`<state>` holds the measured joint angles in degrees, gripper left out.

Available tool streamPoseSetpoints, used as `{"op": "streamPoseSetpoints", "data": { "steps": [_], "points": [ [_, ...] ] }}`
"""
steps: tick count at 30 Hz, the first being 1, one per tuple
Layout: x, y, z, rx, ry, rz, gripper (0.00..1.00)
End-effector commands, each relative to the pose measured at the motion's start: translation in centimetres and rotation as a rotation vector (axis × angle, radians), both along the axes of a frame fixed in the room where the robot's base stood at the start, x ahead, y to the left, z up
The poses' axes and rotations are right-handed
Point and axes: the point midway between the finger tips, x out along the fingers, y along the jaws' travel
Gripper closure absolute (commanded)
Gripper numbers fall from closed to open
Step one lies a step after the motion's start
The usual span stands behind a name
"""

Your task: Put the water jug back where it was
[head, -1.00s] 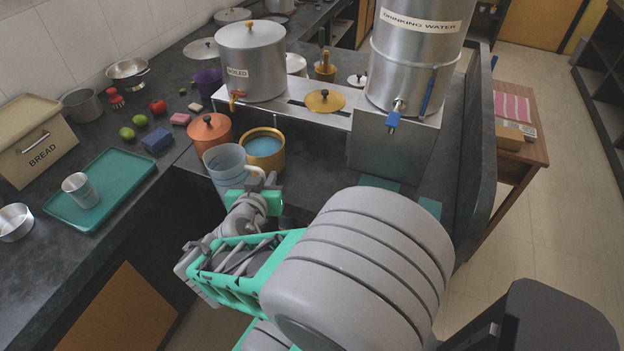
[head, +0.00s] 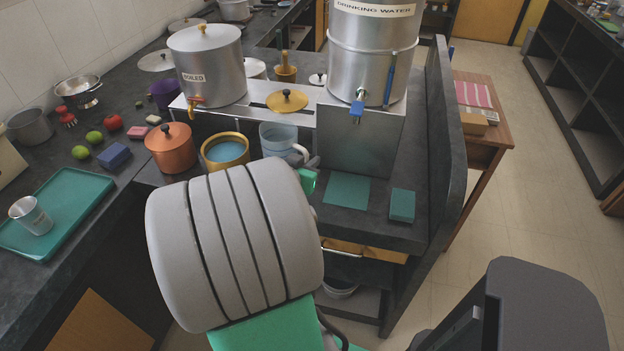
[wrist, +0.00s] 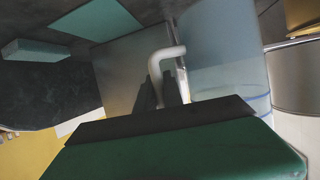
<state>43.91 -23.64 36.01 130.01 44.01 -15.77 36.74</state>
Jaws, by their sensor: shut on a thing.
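The water jug (head: 278,137) is a pale blue, see-through jug with a white handle. In the head view it is up beside the right of the brass pot, in front of the steel stand, and looks upright. My arm hides its lower part, so I cannot tell whether it touches the counter. My gripper (head: 304,168) is mostly hidden behind my forearm. In the wrist view the jug (wrist: 228,65) fills the right side, and the dark fingers of my gripper (wrist: 172,92) are shut on its white handle (wrist: 163,58).
A flat teal mat (head: 347,189) lies bare on the counter, with a teal block (head: 402,205) right of it. The brass pot (head: 225,151) and copper pot (head: 169,150) stand left of the jug. The drinking water canister's tap (head: 356,108) overhangs the mat. A raised dark panel (head: 440,140) bounds the right.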

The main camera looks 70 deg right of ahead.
Motion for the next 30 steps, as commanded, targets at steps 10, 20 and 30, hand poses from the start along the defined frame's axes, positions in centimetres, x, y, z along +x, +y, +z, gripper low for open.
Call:
{"op": "streamPoseSetpoints", "data": {
  "steps": [10, 20, 30],
  "points": [
    [0.2, -2.4, -4.6, -0.003, -0.002, 0.002, 1.0],
    [0.2, -2.4, -5.5, -0.006, -0.005, 0.001, 1.0],
    [0.2, -2.3, -5.7, -0.003, -0.003, 0.001, 0.67]
  ]
}}
